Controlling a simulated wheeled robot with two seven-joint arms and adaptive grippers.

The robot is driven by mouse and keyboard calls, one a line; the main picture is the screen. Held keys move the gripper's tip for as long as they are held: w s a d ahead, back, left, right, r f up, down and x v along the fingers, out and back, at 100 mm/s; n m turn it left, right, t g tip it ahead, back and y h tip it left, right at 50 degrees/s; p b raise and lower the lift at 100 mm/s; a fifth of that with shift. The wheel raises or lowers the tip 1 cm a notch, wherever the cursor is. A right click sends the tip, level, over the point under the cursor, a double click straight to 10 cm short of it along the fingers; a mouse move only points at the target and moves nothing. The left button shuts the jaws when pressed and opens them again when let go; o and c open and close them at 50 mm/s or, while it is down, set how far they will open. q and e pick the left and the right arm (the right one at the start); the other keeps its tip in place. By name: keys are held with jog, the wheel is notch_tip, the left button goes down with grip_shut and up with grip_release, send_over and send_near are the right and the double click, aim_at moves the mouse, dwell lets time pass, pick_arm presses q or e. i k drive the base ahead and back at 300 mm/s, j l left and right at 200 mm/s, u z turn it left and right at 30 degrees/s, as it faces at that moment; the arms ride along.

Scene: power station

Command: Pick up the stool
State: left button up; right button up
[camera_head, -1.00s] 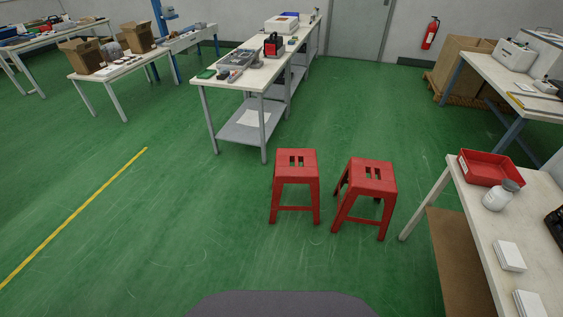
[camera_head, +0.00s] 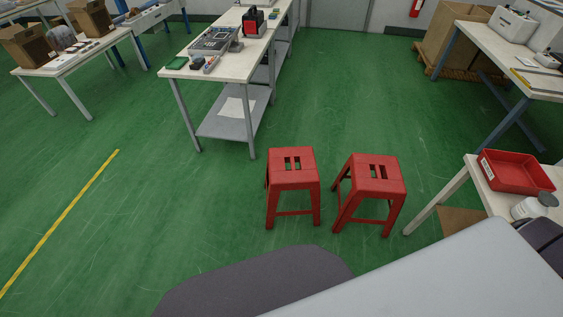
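Two red plastic stools stand upright side by side on the green floor in the head view. The left stool (camera_head: 292,177) has slots in its seat and faces me nearly straight. The right stool (camera_head: 371,183) is turned slightly and stands a small gap away from it. Neither of my grippers is in view. A pale part of my own body covers the lower right of the picture, and a dark part of mine lies at the bottom middle.
A white workbench (camera_head: 236,70) with a lower shelf stands behind the stools to the left. A table at the right holds a red tray (camera_head: 517,172) and a white bottle (camera_head: 533,206). A yellow line (camera_head: 60,222) runs along the clear floor at the left.

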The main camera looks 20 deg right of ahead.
aim_at(279, 178)
jog(key=i+j+z, duration=0.25)
jog(key=i+j, duration=0.2)
jog(key=i, duration=0.2)
jog(key=i+j+z, duration=0.25)
jog(key=i+j, duration=0.25)
jog(key=i, duration=0.1)
